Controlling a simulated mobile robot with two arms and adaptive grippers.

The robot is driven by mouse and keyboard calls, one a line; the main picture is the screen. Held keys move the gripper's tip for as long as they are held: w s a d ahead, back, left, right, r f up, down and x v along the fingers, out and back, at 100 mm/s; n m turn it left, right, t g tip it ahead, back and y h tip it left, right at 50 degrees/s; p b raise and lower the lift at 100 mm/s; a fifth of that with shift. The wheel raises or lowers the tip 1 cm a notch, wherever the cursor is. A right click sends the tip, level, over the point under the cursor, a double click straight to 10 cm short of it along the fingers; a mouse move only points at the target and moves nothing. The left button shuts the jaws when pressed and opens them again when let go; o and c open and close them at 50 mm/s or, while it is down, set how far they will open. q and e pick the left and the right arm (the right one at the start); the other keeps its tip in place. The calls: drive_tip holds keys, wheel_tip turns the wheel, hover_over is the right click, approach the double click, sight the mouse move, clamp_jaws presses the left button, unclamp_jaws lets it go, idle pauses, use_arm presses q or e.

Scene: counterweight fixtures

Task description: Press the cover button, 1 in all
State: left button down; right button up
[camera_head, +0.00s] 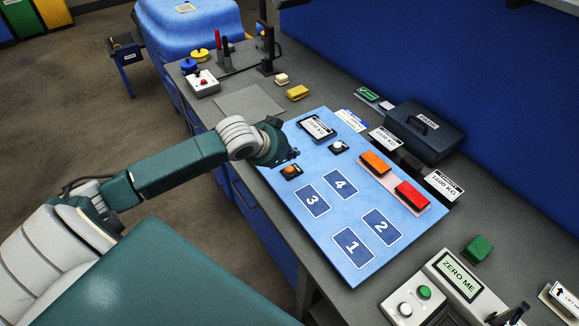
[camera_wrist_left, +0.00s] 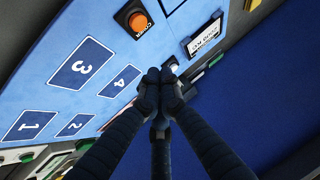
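The cover button is an orange round button on a small black base (camera_head: 290,171) on the light blue board (camera_head: 310,248). In the left wrist view the orange button (camera_wrist_left: 137,21) has a small label beside it that seems to read COVER. My left gripper (camera_head: 289,155) is above the board, just behind the orange button in the head view and apart from it. In the left wrist view its dark fingers (camera_wrist_left: 161,82) meet at the tips, with nothing seen between them. My right gripper is not in view.
A white button (camera_head: 337,146) sits near the fingertips, below a black display (camera_head: 317,129). Orange (camera_head: 375,162) and red (camera_head: 411,195) blocks lie at the board's right side. A ZERO ME console (camera_head: 457,277), a green cube (camera_head: 478,248) and a dark box (camera_head: 425,130) stand around the board.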

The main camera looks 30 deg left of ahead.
use_arm(q)
drive_tip(key=w+a+r, duration=0.1)
drive_tip(key=a+r, duration=0.1)
drive_tip(key=shift+w+a+r, duration=0.25)
drive_tip(key=shift+w+r, duration=0.05)
drive_tip(key=shift+w, duration=0.05)
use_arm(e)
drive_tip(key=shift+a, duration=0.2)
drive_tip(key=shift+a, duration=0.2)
use_arm(q)
drive_tip(key=shift+f, duration=0.15)
drive_tip(key=b, duration=0.4)
hover_over(288, 170)
wheel_tip(288, 170, down, 7)
drive_tip(key=shift+r, duration=0.1)
drive_tip(key=shift+w+a+f, duration=0.1)
drive_tip(key=shift+f, duration=0.8)
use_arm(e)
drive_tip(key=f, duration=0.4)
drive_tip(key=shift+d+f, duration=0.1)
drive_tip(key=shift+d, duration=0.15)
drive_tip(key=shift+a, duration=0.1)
